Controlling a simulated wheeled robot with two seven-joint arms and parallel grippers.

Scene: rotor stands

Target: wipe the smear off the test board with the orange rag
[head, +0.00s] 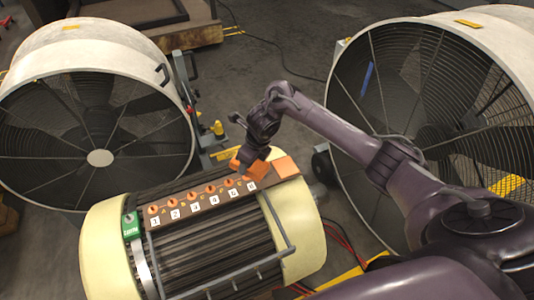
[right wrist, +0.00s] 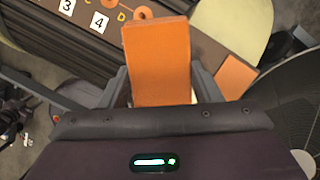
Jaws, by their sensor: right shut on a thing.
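The orange rag (head: 250,166) looks like a flat block and is in my right gripper (head: 256,151), above the right part of the test board. In the right wrist view the rag (right wrist: 157,58) stands out between the two fingers of my right gripper (right wrist: 162,88). The brown test board (head: 222,213) lies across the ribbed motor, with a row of orange knobs and white number labels. An orange square (head: 285,166) is at its right end and also shows in the right wrist view (right wrist: 236,76). I cannot make out the smear. My left gripper is not in view.
The cream-ended motor (head: 306,240) carries the board. A green tag (head: 130,226) is at the board's left end. Large caged fans stand at left (head: 98,158) and right (head: 440,90). Grey floor (head: 265,60) is open between them, with a thin cable.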

